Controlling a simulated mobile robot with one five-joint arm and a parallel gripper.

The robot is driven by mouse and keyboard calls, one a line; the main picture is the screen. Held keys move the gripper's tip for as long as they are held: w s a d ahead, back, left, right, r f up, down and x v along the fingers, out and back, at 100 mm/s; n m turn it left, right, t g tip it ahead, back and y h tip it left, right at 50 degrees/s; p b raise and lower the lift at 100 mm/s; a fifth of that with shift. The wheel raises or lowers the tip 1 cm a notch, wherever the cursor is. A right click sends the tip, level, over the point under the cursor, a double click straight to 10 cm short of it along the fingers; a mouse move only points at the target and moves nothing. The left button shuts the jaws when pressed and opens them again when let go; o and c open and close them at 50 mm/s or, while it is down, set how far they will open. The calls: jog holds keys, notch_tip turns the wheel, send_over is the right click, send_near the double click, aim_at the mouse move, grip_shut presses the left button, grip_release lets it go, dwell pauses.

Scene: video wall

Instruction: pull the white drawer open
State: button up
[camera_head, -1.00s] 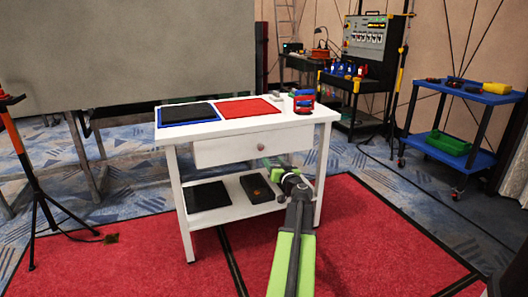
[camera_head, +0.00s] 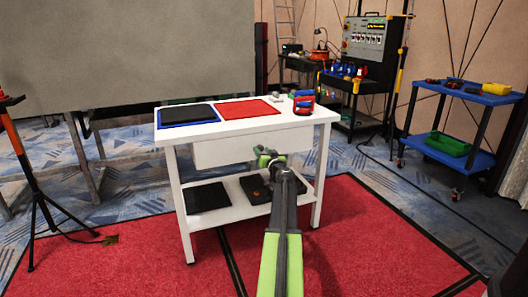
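The white drawer (camera_head: 222,152) sits under the top of a white table (camera_head: 238,127). Its front looks flush with the table and closed. Its round knob, visible earlier, is now hidden behind my gripper. My gripper (camera_head: 262,154) is at the right half of the drawer front, at about the knob's height. Its green and dark fingers point toward the drawer. I cannot tell whether they touch or surround the knob, nor how far apart they are.
On the table top lie a blue mat with a black panel (camera_head: 188,112), a red mat (camera_head: 247,108) and a red-blue object (camera_head: 304,102). A blue cart (camera_head: 450,150) stands right; red carpet lies in front.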

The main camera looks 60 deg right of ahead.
grip_shut()
dwell(1.0)
